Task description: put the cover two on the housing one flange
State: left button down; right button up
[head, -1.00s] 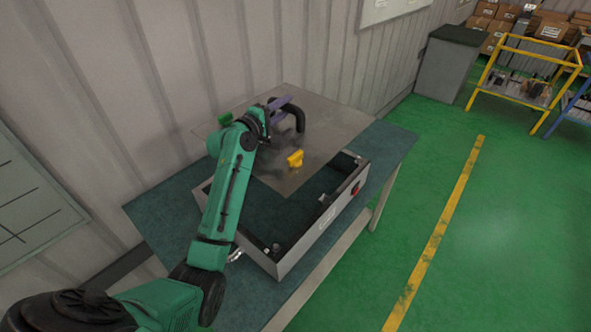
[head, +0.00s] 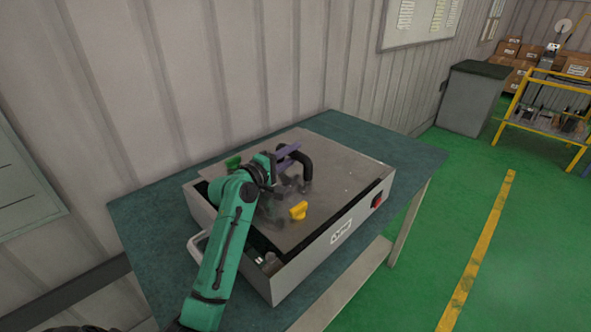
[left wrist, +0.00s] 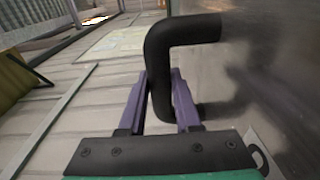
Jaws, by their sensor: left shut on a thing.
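The cover two (head: 345,172) is a flat grey metal plate with a black bent handle (head: 305,163). My left gripper (head: 287,156) has its purple fingers shut on this handle. In the left wrist view the handle (left wrist: 158,60) passes between the fingers (left wrist: 163,100), with the plate (left wrist: 275,60) on the right. The housing one (head: 325,247) is an open grey box with a red switch and a label on its front. The plate lies over the opening, roughly lined up with it. A dark gap shows along the front and near left. I cannot tell whether the plate touches the flange. My right gripper is out of view.
The housing stands on a teal-topped table (head: 150,235) by a corrugated wall. The table top is clear at the left and back right. A grey cabinet (head: 470,100) and a yellow-framed cart (head: 545,110) stand farther off at the right.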

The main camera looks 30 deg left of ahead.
aim_at(262, 192)
pick_arm(q)
jog(key=shift+f+b, duration=0.3)
jog(key=shift+f, duration=0.6)
jog(key=shift+w, duration=0.3)
jog(key=c, duration=1)
grip_release()
jog(key=shift+d, duration=0.1)
jog(key=o, duration=0.4)
jog(key=shift+s+r, duration=0.1)
jog(key=shift+s, duration=0.15)
jog(key=v, duration=1.2)
jog(key=shift+p, duration=0.3)
